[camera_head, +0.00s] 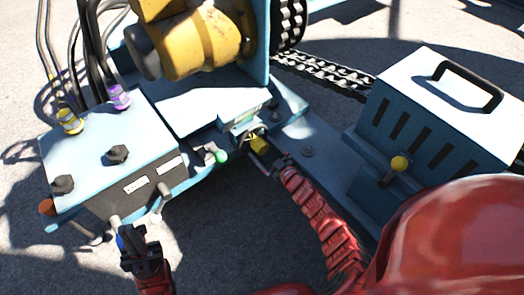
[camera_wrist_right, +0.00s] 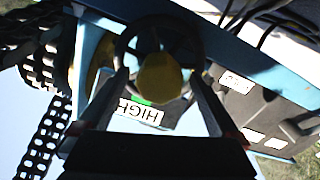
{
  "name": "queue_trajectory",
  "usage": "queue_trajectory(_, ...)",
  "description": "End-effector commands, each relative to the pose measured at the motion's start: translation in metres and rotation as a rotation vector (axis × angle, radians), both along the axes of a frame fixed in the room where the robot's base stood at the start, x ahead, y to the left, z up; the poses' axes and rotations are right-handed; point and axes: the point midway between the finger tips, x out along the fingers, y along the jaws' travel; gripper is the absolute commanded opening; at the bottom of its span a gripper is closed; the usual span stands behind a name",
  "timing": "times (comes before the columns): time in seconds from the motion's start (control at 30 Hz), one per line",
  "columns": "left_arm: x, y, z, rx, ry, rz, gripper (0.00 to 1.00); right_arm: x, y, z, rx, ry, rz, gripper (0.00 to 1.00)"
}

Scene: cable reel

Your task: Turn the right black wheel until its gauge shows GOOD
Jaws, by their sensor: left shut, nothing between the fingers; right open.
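The right black wheel (camera_wrist_right: 128,47) with a yellow hub (camera_wrist_right: 160,78) fills the middle of the right wrist view. Its gauge label (camera_wrist_right: 140,112) reads HIGH, with a little green beside it. My right gripper (camera_wrist_right: 158,76) is open, one finger on each side of the hub, in front of the wheel; I cannot tell whether they touch it. In the head view, the right gripper (camera_head: 268,156) is at the yellow hub (camera_head: 259,143) and mostly hides the wheel. My left gripper (camera_head: 140,248) is shut and empty, below the front of the blue control box.
A yellow drum (camera_head: 200,40) and chain (camera_head: 330,72) are behind. A vented box (camera_head: 430,110) and yellow-knobbed lever (camera_head: 398,164) stand at right.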

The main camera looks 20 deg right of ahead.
Motion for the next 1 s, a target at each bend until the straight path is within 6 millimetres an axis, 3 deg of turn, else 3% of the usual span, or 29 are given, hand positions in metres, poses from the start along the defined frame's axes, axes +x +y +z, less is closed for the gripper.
queue_trajectory(0.37,-0.0004,-0.0005,-0.0018,0.005,-0.003,-0.001,0.00,0.0073,0.0032,0.0003,0.000,0.000,0.001,0.98)
queue_trajectory(0.47,-0.0004,-0.0005,-0.0018,0.005,-0.003,-0.001,0.00,0.0072,0.0030,0.0003,0.000,0.000,0.001,0.83)
queue_trajectory(0.9,-0.0004,-0.0005,-0.0018,0.005,-0.003,-0.001,0.00,0.0070,0.0032,0.0000,0.000,0.000,0.001,0.04)
queue_trajectory(1.0,-0.0004,-0.0005,-0.0019,0.005,-0.003,-0.001,0.00,0.0069,0.0033,0.0000,0.000,0.001,0.002,0.00)
